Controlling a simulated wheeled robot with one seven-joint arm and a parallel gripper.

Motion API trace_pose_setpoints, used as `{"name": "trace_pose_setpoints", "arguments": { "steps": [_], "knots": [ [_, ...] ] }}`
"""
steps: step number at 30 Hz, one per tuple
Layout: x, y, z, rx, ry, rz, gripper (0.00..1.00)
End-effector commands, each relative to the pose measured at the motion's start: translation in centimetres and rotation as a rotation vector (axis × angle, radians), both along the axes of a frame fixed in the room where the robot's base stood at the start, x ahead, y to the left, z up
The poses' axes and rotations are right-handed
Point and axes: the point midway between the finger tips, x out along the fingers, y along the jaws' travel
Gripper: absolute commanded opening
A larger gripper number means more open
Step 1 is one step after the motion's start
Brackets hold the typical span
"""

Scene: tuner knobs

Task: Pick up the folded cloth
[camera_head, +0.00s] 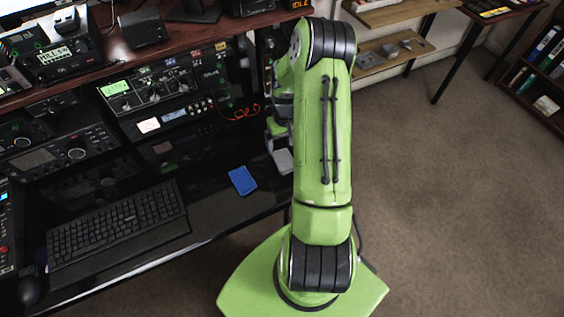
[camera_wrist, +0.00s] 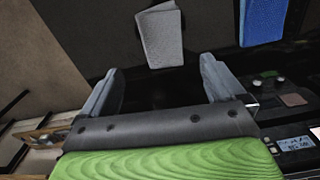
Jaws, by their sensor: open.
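A light grey folded cloth (camera_wrist: 162,36) lies flat on the dark desk surface in the wrist view, just beyond my fingertips and between their lines. It also shows in the head view (camera_head: 284,161), partly beside my arm. My gripper (camera_wrist: 160,66) is open, its two grey fingers spread wide with nothing between them. The fingers are apart from the cloth. In the head view my gripper (camera_head: 273,128) is mostly hidden behind my green arm. A blue flat textured piece (camera_head: 242,181) lies left of the grey cloth; it also shows in the wrist view (camera_wrist: 262,20).
A black keyboard (camera_head: 118,225) lies on the desk at the left. Radio equipment (camera_head: 150,88) and a shelf (camera_head: 190,35) stand behind the work area. A red cable (camera_head: 240,112) hangs there. Carpet floor (camera_head: 440,200) is clear at the right.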

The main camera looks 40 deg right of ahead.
Motion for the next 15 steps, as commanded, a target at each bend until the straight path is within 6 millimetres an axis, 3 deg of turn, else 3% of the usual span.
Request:
{"name": "trace_pose_setpoints", "arguments": {
  "steps": [1, 15],
  "knots": [
    [-0.1, 0.1, -1.2, 0.003, 0.002, -0.001, 0.96],
    [0.3, 0.5, -8.0, 0.000, 0.001, -0.001, 0.96]
  ]
}}
